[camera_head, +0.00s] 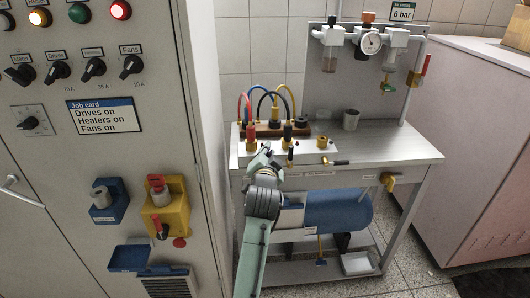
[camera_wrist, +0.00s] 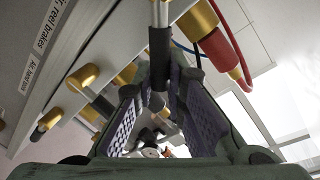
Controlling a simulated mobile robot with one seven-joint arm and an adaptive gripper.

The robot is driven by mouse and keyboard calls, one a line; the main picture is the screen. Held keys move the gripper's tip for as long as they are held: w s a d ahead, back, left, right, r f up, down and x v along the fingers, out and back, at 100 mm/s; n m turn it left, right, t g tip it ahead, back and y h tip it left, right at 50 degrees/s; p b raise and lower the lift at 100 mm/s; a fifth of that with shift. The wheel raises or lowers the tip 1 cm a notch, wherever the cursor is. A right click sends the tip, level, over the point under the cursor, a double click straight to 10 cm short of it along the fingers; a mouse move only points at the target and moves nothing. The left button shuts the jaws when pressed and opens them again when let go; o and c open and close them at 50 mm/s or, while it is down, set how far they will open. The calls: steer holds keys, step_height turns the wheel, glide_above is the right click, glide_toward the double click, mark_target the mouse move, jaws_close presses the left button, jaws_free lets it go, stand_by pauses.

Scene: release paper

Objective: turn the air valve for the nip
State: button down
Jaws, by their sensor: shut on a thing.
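My gripper (camera_head: 268,152) is at the front edge of the bench top, beside the hoses. In the wrist view its padded fingers (camera_wrist: 155,105) are closed on a valve lever (camera_wrist: 159,55), a silver bar with a black sleeve. The lever's far end and its valve body are partly hidden. To the left, a brass valve (camera_wrist: 83,77) with a black-sleeved lever and a second brass valve (camera_wrist: 50,118) sit along a labelled panel (camera_wrist: 38,60). One label reads "reel brakes"; the other is only partly legible. In the head view another brass valve (camera_head: 325,160) has its black lever pointing right.
Red, blue, black and yellow hoses (camera_head: 270,98) rise close behind my gripper. The control cabinet (camera_head: 100,170) is on the left. An air regulator with gauge (camera_head: 371,43) is at the back. The bench's right side (camera_head: 405,148) is clear.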

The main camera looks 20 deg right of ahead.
steer(key=shift+d+f, duration=0.15)
stand_by(0.4)
steer(key=c, duration=1.6)
jaws_free()
steer(key=shift+s, duration=0.15)
steer(key=v, duration=1.2)
steer(key=shift+c, duration=0.3)
